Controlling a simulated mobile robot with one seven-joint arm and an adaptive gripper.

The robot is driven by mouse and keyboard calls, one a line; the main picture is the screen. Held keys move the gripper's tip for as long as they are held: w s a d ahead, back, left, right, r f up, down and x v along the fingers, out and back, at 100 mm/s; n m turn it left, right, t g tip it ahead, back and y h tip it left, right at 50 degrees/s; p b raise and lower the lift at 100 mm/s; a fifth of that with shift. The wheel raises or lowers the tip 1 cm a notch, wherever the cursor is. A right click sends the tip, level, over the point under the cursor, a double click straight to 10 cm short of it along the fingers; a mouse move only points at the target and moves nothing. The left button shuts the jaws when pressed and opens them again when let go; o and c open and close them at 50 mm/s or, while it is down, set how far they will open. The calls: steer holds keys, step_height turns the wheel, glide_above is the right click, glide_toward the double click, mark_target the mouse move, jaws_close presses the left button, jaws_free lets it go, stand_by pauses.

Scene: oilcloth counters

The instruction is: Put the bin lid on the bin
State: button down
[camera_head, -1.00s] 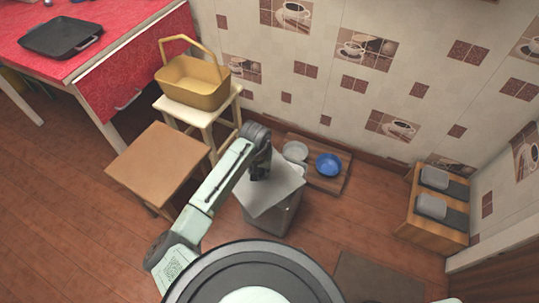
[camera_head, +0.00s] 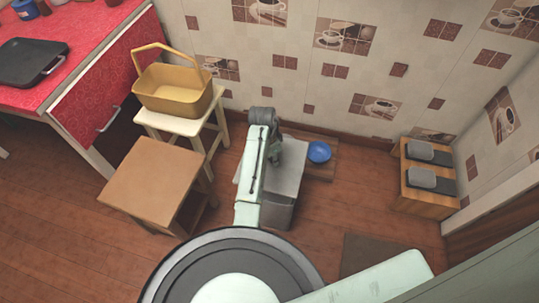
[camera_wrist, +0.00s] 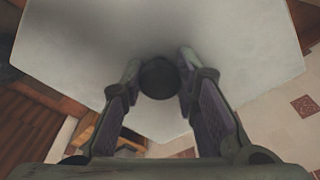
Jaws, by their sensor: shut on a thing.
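The bin lid is a flat pale grey plate (camera_head: 288,178) with a dark round knob (camera_wrist: 158,78). My gripper (camera_wrist: 160,82) is shut on this knob, one finger on each side; in the head view the gripper (camera_head: 274,155) is partly hidden by my arm. The lid fills the upper part of the wrist view (camera_wrist: 230,45). The grey bin (camera_head: 278,216) stands on the floor, its front side showing below the lid. The lid hides the bin's top. I cannot tell whether the lid touches the bin's rim.
A brown stool (camera_head: 150,180) and a cream stool (camera_head: 176,122) with a yellow basket (camera_head: 172,92) stand left. A wooden rack (camera_head: 428,178) stands right. Floor between is clear.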

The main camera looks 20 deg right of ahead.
mark_target(272, 165)
steer(key=shift+f+b, duration=2.95)
steer(key=shift+b, duration=0.15)
steer(key=shift+f+b, duration=0.45)
steer(key=shift+f, duration=0.7)
steer(key=c, duration=1.2)
jaws_free()
steer(key=shift+r, duration=0.1)
steer(key=r, duration=0.4)
steer(key=a+r, duration=0.1)
steer(key=r, duration=0.6)
steer(key=shift+s+a+r, duration=0.15)
steer(key=shift+a+r, duration=0.2)
steer(key=shift+r, duration=0.05)
